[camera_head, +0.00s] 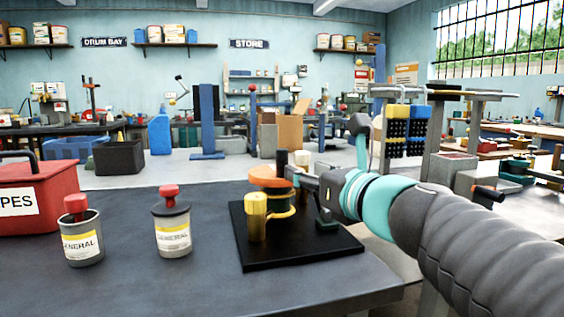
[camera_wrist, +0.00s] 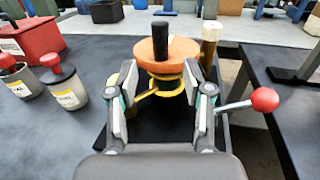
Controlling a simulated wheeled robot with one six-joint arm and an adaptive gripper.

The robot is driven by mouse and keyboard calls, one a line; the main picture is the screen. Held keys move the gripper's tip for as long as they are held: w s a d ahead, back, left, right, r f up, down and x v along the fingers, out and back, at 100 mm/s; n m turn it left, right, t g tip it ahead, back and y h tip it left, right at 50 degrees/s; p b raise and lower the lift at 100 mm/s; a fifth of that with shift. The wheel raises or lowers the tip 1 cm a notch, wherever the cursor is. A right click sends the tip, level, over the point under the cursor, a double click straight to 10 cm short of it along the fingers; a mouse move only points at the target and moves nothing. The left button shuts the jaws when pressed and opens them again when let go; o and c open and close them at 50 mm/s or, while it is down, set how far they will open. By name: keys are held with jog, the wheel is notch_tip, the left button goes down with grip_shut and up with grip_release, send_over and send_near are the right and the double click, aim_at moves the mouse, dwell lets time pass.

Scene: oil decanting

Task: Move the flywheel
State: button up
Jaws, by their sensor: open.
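The flywheel looks to be the orange disc (camera_head: 268,178) with an upright black handle (camera_head: 281,163), mounted above a black base plate (camera_head: 262,260). In the wrist view the disc (camera_wrist: 142,50) lies just beyond my gripper (camera_wrist: 160,80), with the black handle (camera_wrist: 160,38) standing up from it. A yellow ring or band (camera_wrist: 172,76) sits below the disc. My gripper is open, its two fingers on either side of the yellow band in that view. Nothing is held between them. Whether the fingers touch the assembly is unclear.
A yellow cylinder (camera_head: 256,222) stands on the plate's left. A red-knobbed lever (camera_wrist: 264,99) juts out right. The front table (camera_head: 190,290) is clear.

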aim_at(285, 162)
jog(key=x, duration=1)
jog(key=shift+w+b, duration=0.1)
jog(key=shift+b, duration=0.2)
jog(key=shift+d, duration=0.1)
grip_shut()
